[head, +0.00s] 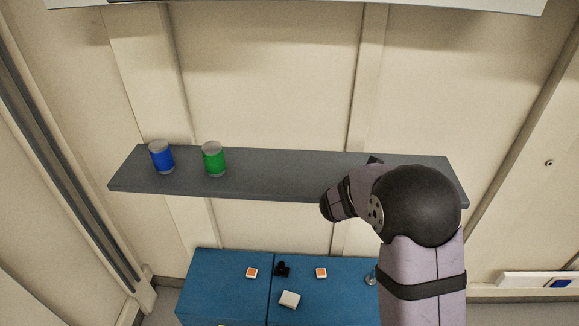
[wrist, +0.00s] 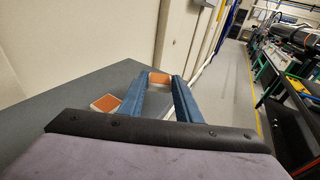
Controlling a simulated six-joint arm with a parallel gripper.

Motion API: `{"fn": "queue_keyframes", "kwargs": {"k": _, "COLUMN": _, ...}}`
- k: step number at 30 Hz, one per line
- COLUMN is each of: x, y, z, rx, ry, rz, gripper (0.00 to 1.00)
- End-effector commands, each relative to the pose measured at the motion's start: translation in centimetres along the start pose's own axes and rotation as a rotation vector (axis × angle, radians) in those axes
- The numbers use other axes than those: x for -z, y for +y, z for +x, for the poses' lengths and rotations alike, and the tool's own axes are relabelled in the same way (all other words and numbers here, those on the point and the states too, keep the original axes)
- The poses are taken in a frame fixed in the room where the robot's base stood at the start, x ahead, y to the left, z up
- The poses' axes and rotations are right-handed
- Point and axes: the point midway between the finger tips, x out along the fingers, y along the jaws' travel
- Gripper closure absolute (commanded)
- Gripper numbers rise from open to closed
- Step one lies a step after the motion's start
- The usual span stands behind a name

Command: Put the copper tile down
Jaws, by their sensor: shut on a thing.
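In the wrist view, my gripper (wrist: 160,88) is shut on a copper tile (wrist: 160,78), a small white-sided square with a copper-orange top, held between the tips of its two blue fingers. The held tile is by the far end of the grey shelf (wrist: 75,85); I cannot tell whether it touches the shelf. A second copper-topped tile (wrist: 105,103) lies on the shelf, left of the fingers. In the head view, my arm hides the gripper and both of these tiles at the right part of the shelf (head: 290,172).
A blue can (head: 161,157) and a green can (head: 213,159) stand on the shelf's left part; its middle is clear. Below, a blue cabinet (head: 225,300) bears two orange-topped tiles (head: 251,273) (head: 321,273), a white block (head: 289,299) and a small black object (head: 282,269). A wall stands behind the shelf.

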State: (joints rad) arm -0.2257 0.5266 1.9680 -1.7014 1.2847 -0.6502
Motion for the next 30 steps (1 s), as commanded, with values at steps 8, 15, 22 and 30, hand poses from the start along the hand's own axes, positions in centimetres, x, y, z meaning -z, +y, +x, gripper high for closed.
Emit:
{"fn": "queue_keyframes", "kwargs": {"k": 8, "x": -2.6, "y": 9.8, "z": -7.4, "rx": -0.4, "ry": -0.002, "rz": -0.056, "gripper": 0.91}}
{"fn": "queue_keyframes", "kwargs": {"k": 15, "x": -4.0, "y": 14.0, "z": -12.5, "rx": -0.609, "ry": -0.001, "rz": -0.091, "gripper": 0.91}}
{"fn": "queue_keyframes", "kwargs": {"k": 22, "x": -4.5, "y": 15.1, "z": -14.4, "rx": -0.677, "ry": 0.0, "rz": -0.102, "gripper": 0.91}}
{"fn": "queue_keyframes", "kwargs": {"k": 30, "x": -2.6, "y": 15.2, "z": -14.1, "rx": -0.676, "ry": 0.002, "rz": -0.11, "gripper": 0.91}}
